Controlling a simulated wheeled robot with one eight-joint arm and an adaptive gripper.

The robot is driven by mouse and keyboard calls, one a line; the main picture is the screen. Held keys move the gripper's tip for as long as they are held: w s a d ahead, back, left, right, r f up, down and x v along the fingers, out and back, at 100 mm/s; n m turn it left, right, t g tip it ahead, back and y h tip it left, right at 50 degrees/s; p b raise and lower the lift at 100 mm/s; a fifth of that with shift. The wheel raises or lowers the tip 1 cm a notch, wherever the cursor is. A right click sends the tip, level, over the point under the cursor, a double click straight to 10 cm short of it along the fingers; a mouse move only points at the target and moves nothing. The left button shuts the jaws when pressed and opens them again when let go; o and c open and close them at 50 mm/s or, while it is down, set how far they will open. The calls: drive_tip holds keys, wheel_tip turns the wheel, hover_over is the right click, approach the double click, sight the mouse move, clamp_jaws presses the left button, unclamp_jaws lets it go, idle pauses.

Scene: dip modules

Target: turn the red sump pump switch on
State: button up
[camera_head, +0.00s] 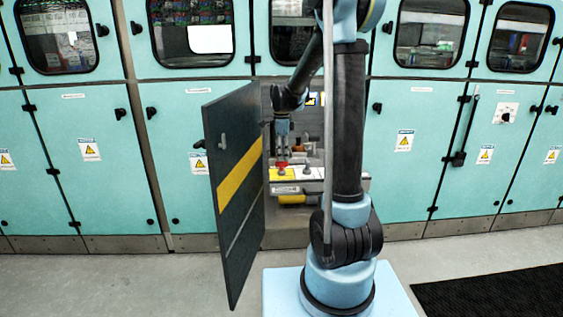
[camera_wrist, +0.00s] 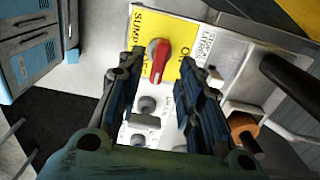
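The red sump pump switch (camera_wrist: 157,60) is a rotary knob on a yellow plate (camera_wrist: 178,35) marked "SUMP". In the wrist view its handle lies nearly upright in the picture, tilted slightly. Other lettering on the plate is partly hidden by my fingers. My gripper (camera_wrist: 161,64) is open, with one dark finger on each side of the knob and gaps visible. I cannot tell how deep the fingertips are relative to it. In the head view my gripper (camera_head: 282,140) points down just above the red switch (camera_head: 282,164).
A dark door (camera_head: 235,200) with a yellow stripe stands open left of my arm. Grey knobs (camera_wrist: 146,104) sit on the white panel below the switch, with an orange knob (camera_wrist: 241,123) and a black bar (camera_wrist: 290,77) at right. Teal cabinets (camera_head: 420,150) line the wall.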

sight(282, 167)
drive_tip(key=shift+f, duration=1.65)
drive_tip(key=shift+c, duration=0.3)
clamp_jaws()
